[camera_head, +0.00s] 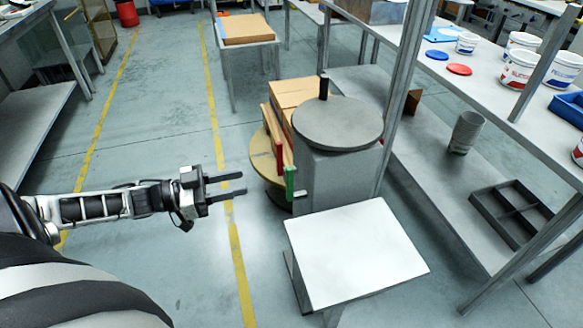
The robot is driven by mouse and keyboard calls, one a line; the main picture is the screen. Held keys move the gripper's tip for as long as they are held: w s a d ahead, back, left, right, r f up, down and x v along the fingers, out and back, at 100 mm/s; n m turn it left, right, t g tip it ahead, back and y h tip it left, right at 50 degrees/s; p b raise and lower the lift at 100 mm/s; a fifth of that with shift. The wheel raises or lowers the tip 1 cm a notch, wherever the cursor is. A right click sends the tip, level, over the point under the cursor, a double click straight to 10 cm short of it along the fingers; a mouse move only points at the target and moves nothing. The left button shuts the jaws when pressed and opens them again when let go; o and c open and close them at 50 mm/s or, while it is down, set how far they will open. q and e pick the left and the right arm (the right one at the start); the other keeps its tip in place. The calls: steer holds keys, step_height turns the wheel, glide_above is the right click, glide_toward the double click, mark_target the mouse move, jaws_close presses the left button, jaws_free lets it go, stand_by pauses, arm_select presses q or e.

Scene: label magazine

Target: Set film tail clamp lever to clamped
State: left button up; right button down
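The label magazine is a grey box-shaped unit (334,188) with a round grey disc (338,122) on top and a short dark post (323,87) behind the disc. On its left side are a red upright bar (285,148), a green piece (290,181) with a small white tip (300,194), and a tan round plate (262,158). I cannot tell for certain which of these is the clamp lever. My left gripper (243,184) is open and empty, its fingers pointing right, short of the green piece and apart from it. My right gripper is not in view.
A white tabletop (352,252) stands in front of the unit. A metal shelf rack (440,130) on the right holds white tubs (519,68), stacked cups (465,131) and a dark divided tray (512,212). A cardboard box (296,93) is behind the unit. Floor around my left gripper is clear.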

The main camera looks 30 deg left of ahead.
arm_select(q)
steer(key=x, duration=1.3)
jaws_close()
